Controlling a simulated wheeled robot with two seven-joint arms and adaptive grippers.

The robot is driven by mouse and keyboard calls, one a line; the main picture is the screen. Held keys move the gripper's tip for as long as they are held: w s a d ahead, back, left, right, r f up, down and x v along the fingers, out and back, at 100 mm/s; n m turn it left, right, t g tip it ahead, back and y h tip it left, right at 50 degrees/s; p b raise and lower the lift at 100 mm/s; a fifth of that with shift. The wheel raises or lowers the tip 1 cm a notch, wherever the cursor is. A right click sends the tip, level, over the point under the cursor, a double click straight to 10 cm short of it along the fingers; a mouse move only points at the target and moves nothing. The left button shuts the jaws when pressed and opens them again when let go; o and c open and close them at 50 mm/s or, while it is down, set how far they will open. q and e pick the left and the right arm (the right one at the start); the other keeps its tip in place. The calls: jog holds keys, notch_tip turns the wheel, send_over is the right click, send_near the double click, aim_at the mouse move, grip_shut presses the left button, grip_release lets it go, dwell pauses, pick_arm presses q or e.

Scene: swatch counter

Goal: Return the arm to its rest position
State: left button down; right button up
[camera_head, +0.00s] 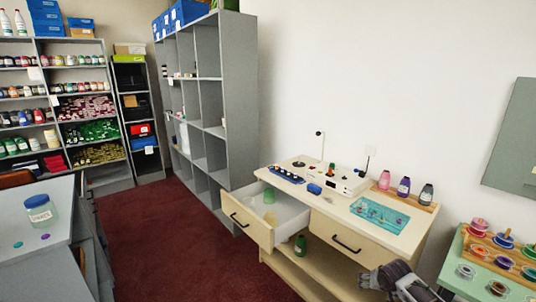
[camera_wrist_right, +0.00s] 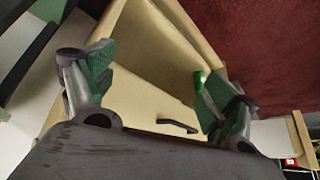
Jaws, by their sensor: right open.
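My right gripper (camera_head: 384,275) is at the bottom edge of the head view, in front of the right part of the cream counter (camera_head: 412,232). In the right wrist view its two green-padded fingers (camera_wrist_right: 152,88) are spread wide, with nothing between them. A cream cabinet face with a dark handle (camera_wrist_right: 177,126) lies beyond the fingers. My left gripper is not in view.
The counter's left drawer (camera_head: 247,222) is pulled out. A green bottle (camera_head: 300,246) stands below the counter top. A turquoise mat (camera_head: 380,215), a white device (camera_head: 338,180) and several bottles are on top. A green side table (camera_head: 462,284) stands right. Red carpet (camera_head: 180,245) is clear.

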jog(key=s+f+n+g, duration=0.1)
jog(key=s+f, duration=0.6)
jog(key=f, duration=0.3)
jog(key=s+f+n, duration=0.1)
jog(key=s+f, duration=0.6)
jog(key=f, duration=0.3)
jog(key=s+f+n+g, duration=0.1)
jog(key=s+f, duration=0.6)
jog(key=f, duration=0.4)
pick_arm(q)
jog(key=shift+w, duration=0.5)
pick_arm(e)
jog(key=s+a+f+n, duration=0.1)
jog(key=s+a+f, duration=0.2)
jog(key=s, duration=0.8)
jog(key=s+a+f+n+g, duration=0.1)
jog(key=s+a+f, duration=0.2)
jog(key=s+f, duration=0.4)
jog(key=s+a+f+n+g, duration=0.1)
jog(key=s+a+f, duration=0.2)
jog(key=s, duration=1.4)
notch_tip(320, 180, down, 2)
jog(key=shift+a+f+y, duration=0.1)
jog(key=shift+a+y, duration=0.25)
jog(key=shift+y, duration=0.05)
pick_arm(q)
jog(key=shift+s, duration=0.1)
